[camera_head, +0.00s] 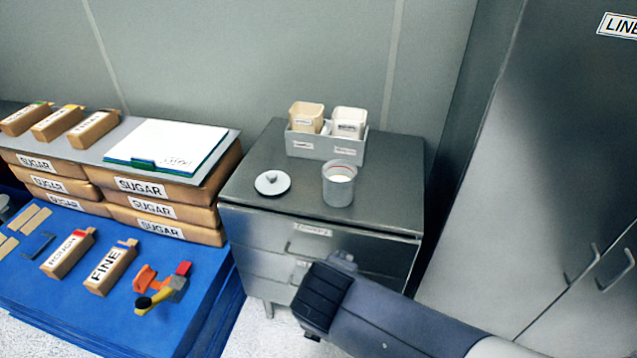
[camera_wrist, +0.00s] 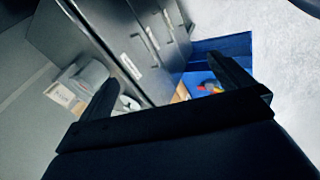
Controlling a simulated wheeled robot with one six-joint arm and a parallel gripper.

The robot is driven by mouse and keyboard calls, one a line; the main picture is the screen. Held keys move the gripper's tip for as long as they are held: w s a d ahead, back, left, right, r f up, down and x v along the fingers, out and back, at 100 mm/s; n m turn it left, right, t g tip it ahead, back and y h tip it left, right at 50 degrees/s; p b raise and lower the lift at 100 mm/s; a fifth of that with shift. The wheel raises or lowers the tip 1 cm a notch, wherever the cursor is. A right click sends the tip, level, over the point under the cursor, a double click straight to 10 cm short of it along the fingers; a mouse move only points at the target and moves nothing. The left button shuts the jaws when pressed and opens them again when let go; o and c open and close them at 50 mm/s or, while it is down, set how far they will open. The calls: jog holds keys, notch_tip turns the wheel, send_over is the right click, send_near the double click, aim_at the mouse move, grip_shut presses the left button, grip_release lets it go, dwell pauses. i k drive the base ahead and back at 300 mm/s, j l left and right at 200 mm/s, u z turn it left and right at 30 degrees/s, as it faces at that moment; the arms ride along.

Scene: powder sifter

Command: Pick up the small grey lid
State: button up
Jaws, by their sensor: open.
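The small grey lid (camera_head: 272,183), a round disc with a knob, lies on the left of the metal cabinet top (camera_head: 250,160) in the head view. To its right stands a grey cup (camera_head: 338,187) of white powder, open at the top. My gripper (camera_head: 322,296) is in front of the cabinet drawers, to the right of and nearer than the lid, apart from it. In the wrist view my gripper (camera_wrist: 168,84) has its two fingers wide apart with nothing held. A pale round shape beside the left finger there is probably the lid, partly hidden.
A grey caddy (camera_head: 325,146) with two tubs stands behind the cup. Sugar sacks (camera_head: 150,187) with a white binder (camera_head: 165,143) on top flank the cabinet at left. A blue pallet (camera_head: 160,320) holds boxes and a coloured tool. A tall metal cupboard (camera_head: 540,180) stands at right.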

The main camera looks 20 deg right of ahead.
aim_at(269, 183)
jog(key=i+j+z, duration=0.55)
jog(key=i+j, duration=0.15)
jog(key=j, duration=0.25)
